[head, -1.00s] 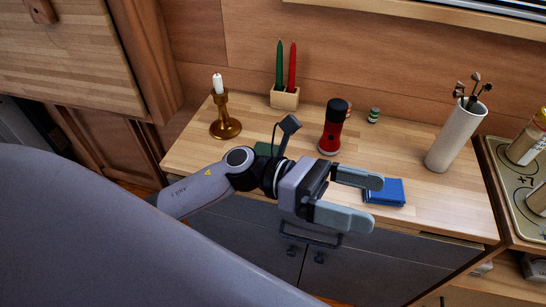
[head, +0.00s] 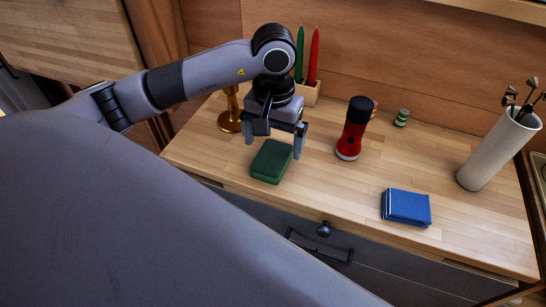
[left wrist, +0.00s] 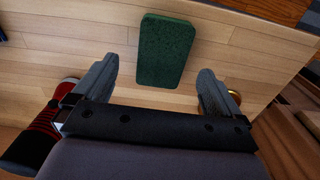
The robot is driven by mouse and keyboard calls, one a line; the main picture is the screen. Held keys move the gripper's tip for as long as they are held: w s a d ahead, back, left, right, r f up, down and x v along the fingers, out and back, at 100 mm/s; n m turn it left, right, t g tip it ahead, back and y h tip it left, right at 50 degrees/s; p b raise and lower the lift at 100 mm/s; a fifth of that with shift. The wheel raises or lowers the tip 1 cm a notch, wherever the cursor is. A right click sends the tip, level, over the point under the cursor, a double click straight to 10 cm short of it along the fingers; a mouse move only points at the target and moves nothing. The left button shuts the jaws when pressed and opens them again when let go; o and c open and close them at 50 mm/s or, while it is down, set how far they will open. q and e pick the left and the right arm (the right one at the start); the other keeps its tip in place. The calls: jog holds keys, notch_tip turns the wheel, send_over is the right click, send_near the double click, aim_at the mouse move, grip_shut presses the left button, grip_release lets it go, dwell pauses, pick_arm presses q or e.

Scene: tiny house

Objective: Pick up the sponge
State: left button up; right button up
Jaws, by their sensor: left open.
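The green sponge (head: 271,161) lies flat on the wooden counter, near its front left part. My left gripper (head: 274,150) is open and points down just behind and above the sponge in the head view. In the left wrist view the sponge (left wrist: 166,52) lies beyond and between the two spread fingers (left wrist: 152,85), and nothing is held. The fingers appear apart from the sponge. My right gripper is not in view.
On the counter (head: 330,190) a red and black flashlight (head: 353,128) stands right of the gripper. A blue folded cloth (head: 406,207) lies front right. A brass candlestick (head: 230,112) and a candle holder (head: 309,92) stand close behind my arm.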

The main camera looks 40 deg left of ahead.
aim_at(272, 156)
pick_arm(q)
jog(key=f, duration=0.5)
jog(key=shift+a+p, duration=0.2)
jog(key=shift+p, duration=0.1)
jog(key=shift+c, duration=0.3)
jog(key=c, duration=1)
